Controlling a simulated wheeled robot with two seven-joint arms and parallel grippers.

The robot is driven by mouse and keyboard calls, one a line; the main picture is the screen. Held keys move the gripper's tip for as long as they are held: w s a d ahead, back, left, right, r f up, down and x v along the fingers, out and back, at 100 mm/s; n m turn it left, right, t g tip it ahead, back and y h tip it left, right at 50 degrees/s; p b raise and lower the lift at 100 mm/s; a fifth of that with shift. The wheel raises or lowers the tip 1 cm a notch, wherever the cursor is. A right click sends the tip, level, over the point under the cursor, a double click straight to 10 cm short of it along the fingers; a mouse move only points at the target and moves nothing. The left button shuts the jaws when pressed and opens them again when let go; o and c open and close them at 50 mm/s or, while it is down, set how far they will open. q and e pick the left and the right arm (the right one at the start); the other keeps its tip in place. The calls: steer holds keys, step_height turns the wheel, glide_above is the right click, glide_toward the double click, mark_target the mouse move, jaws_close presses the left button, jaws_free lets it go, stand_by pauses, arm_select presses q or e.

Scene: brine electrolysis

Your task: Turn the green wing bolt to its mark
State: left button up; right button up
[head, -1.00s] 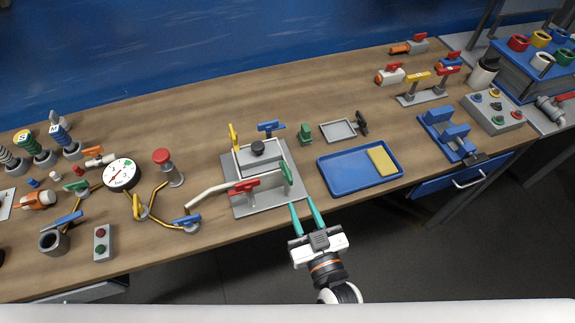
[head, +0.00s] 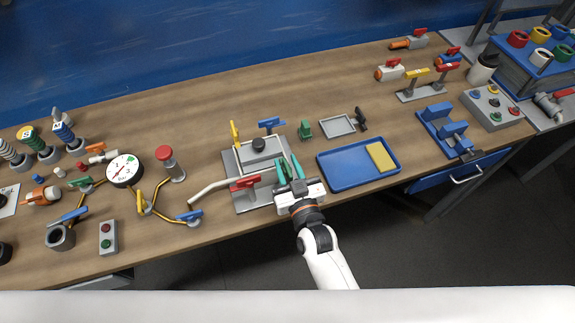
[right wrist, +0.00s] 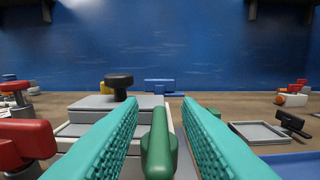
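The green wing bolt (right wrist: 159,147) stands upright at the front right corner of a grey plate (head: 244,205) that carries a lidded grey box (head: 262,154). My right gripper (head: 289,163) has come in from the front over that corner. In the right wrist view its two teal fingers (right wrist: 160,105) stand on either side of the green bolt, with a visible gap on both sides. It is open. In the head view the fingers mostly hide the bolt. I cannot make out its mark. My left gripper is not in view.
Red (head: 244,183), yellow (head: 235,132) and blue (head: 269,125) wing bolts stand around the same box. The lid has a black knob (head: 259,145). A blue tray (head: 345,180) lies close on the right. A pale pipe (head: 212,191) runs off to the left.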

jaws_close()
steer(key=shift+n+y, duration=0.3)
steer(key=shift+y, duration=0.1)
steer(key=n+g+y+b, duration=0.1)
steer(key=n+g+y, duration=0.1)
steer(key=y, duration=0.1)
steer(key=shift+d+f+n, duration=0.1)
steer(key=shift+d+n, duration=0.05)
steer(key=shift+n, duration=0.15)
steer(key=n+g+y+b, duration=0.6)
steer(key=g, duration=0.1)
steer(key=shift+w+f+y, duration=0.1)
steer(key=shift+w+y, duration=0.05)
steer(key=shift+y, duration=0.25)
steer(key=n+g+y+b, duration=0.1)
steer(key=n+g+b, duration=0.1)
steer(key=n+g, duration=0.1)
steer(key=n+g+b, duration=0.2)
steer(key=n+g, duration=0.1)
steer(key=g, duration=0.3)
steer(key=shift+y+b, duration=0.35)
steer(key=shift+y, duration=0.05)
steer(key=n+g+b, duration=0.2)
steer(key=g, duration=0.1)
steer(key=shift+g+h, duration=0.3)
steer(key=shift+g, duration=0.1)
steer(key=shift+r+n+g, duration=0.25)
steer(key=shift+n+g, duration=0.15)
steer(key=shift+g, duration=0.1)
steer(key=shift+b, duration=0.3)
